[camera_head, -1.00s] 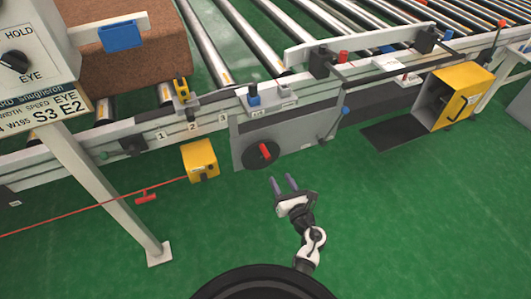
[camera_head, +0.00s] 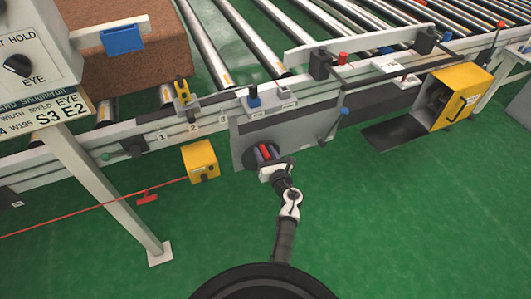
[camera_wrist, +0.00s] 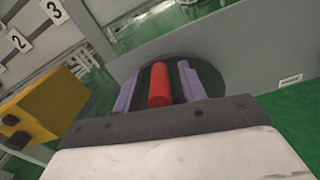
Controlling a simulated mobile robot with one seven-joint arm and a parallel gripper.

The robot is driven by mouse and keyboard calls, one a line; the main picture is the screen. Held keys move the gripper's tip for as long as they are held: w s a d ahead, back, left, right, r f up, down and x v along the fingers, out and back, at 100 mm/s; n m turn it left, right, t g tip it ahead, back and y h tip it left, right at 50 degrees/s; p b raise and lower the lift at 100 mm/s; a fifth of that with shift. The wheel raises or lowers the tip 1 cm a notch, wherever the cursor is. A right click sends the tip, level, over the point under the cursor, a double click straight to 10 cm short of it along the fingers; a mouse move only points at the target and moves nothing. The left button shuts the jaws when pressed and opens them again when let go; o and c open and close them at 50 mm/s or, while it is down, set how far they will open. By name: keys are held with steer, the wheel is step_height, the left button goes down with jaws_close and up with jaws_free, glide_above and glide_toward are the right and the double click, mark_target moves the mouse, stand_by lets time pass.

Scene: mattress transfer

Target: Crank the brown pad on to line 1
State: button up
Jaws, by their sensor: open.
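The brown pad (camera_head: 137,58) lies on the rollers at the upper left in the head view. The number plates 1 (camera_head: 161,137), 2 (camera_head: 193,127) and 3 (camera_head: 223,119) run along the rail in front of it. The crank is a dark round disc (camera_head: 249,158) with a red handle (camera_wrist: 159,85) on the grey panel. My gripper (camera_head: 264,153) is open at the disc. In the wrist view its two purple fingers (camera_wrist: 159,88) stand on either side of the red handle, with small gaps visible.
A yellow box (camera_head: 201,160) with a red cord sits left of the crank. A blue-knobbed lever (camera_head: 344,111) is to its right. A white sign post (camera_head: 100,185) stands at left. The green floor in front is clear.

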steer(key=shift+c, duration=0.3)
jaws_close()
steer(key=shift+m, duration=0.3)
